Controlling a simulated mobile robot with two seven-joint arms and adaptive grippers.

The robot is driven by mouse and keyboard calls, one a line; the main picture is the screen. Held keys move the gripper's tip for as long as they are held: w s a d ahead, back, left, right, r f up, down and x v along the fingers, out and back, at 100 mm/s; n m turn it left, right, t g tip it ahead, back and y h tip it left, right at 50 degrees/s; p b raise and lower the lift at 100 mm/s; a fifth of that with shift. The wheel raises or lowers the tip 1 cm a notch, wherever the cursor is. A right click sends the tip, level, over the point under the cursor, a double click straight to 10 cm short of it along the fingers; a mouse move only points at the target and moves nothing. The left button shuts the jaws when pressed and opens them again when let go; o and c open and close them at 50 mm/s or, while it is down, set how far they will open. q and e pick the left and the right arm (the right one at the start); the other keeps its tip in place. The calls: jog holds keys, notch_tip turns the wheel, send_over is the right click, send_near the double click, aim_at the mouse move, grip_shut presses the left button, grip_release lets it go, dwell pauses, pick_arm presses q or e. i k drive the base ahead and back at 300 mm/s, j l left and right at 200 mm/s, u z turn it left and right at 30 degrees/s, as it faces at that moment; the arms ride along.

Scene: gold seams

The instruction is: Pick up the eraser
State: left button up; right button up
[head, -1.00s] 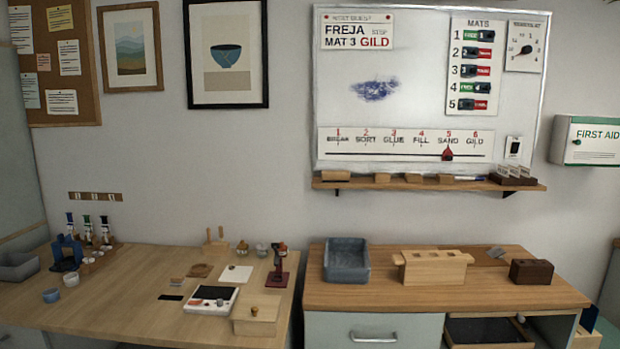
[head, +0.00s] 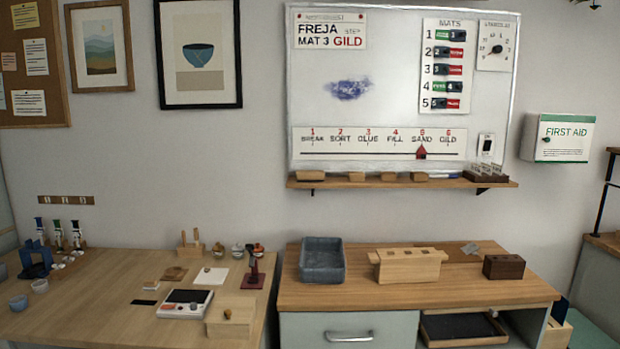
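A shelf (head: 400,184) runs under the whiteboard (head: 390,115). Several small tan blocks sit on it. The leftmost block (head: 310,176) is the widest and looks most like an eraser, but I cannot tell for sure at this size. Another block (head: 356,176) stands to its right, with more blocks beyond it. A white and blue marker (head: 444,177) lies farther right on the shelf. A blue smudge (head: 348,89) is on the whiteboard. Neither of my grippers is in view.
Below the shelf stands a wooden-topped cabinet (head: 350,296) with a grey tray (head: 322,262), a slotted wooden box (head: 408,265) and a dark block (head: 503,267).

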aim_at(302, 176)
jog(key=i+l+u, duration=0.1)
jog(key=u, duration=0.3)
jog(key=i+l+u, duration=0.2)
jog(key=u, duration=0.15)
jog(key=i+l+u, duration=0.2)
jog(key=u, duration=0.2)
jog(key=i+l+u, duration=0.1)
jog(key=u, duration=0.3)
jog(key=l, duration=0.1)
